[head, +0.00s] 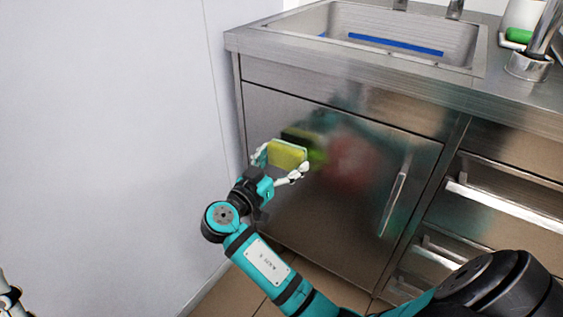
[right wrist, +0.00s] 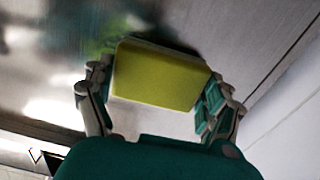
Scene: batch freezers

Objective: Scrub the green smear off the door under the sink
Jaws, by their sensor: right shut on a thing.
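My right gripper (head: 283,164) is shut on a yellow sponge (head: 287,153) in front of the steel door (head: 325,225) under the sink. In the right wrist view the sponge (right wrist: 158,77) sits between the two fingers, its far edge close to the door; I cannot tell if it touches. The green smear (head: 318,153) shows just right of the sponge, partly hidden behind it. In the right wrist view a blurred green patch (right wrist: 103,45) lies beyond the sponge's left end. A bit of my left gripper (head: 9,299) shows at the lower left corner; its jaws cannot be made out.
The door has a vertical bar handle (head: 395,195) on its right. Drawers (head: 495,205) stand to the right. Above are the steel counter and sink (head: 400,40). A white wall (head: 110,140) closes off the left side. Blurred red and teal reflections show on the door.

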